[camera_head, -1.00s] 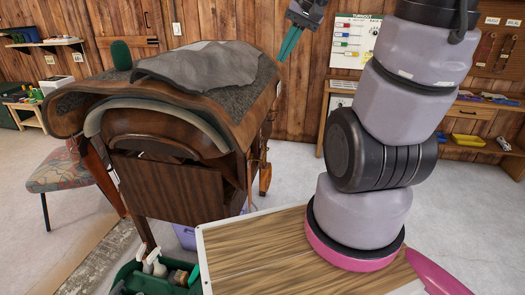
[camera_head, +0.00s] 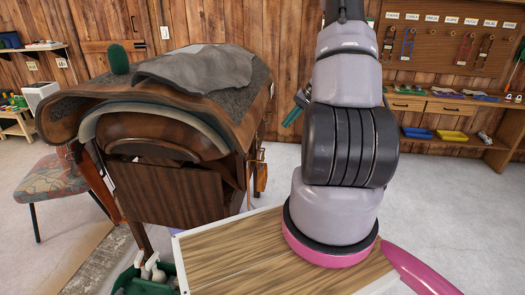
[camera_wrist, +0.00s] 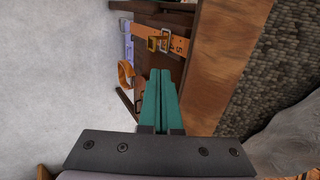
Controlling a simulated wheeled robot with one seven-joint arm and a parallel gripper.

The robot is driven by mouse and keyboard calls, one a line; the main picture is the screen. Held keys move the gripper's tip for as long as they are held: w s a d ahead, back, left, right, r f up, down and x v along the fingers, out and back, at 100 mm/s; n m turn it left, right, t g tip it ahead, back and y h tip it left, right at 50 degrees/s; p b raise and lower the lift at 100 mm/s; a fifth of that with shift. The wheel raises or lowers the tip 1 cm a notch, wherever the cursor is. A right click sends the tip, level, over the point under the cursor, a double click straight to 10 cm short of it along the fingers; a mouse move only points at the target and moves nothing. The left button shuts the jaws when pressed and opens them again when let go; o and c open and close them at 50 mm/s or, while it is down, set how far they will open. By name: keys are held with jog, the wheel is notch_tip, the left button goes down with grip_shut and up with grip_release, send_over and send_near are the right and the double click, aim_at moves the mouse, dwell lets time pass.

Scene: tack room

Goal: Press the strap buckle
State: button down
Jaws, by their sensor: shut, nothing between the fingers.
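The strap buckle (camera_wrist: 164,42) is a small metal frame on an orange strap (camera_wrist: 178,44), which lies across the side of the saddle stand at the top of the wrist view. In the head view the orange strap (camera_head: 260,176) hangs on the stand's right side; its buckle is too small to make out. My gripper (camera_wrist: 160,72) has teal fingers, shut and empty. In the wrist picture its tips lie just below the buckle, with no contact visible. In the head view the gripper (camera_head: 292,116) shows right of the stand, partly hidden by my arm.
The brown saddle stand (camera_head: 170,198) with a grey cloth (camera_head: 200,68) fills the left. A wooden-topped surface (camera_head: 225,255) and a green caddy (camera_head: 125,280) are in front. A patterned chair (camera_head: 50,178) stands at far left. Floor is open right of the stand.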

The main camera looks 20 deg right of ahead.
jog(key=shift+d+f, duration=0.25)
jog(key=shift+f, duration=0.65)
jog(key=x, duration=1.4)
jog(key=shift+s, duration=0.1)
jog(key=shift+d+f+y, duration=0.1)
jog(key=shift+f+y, duration=0.15)
jog(key=shift+y, duration=0.05)
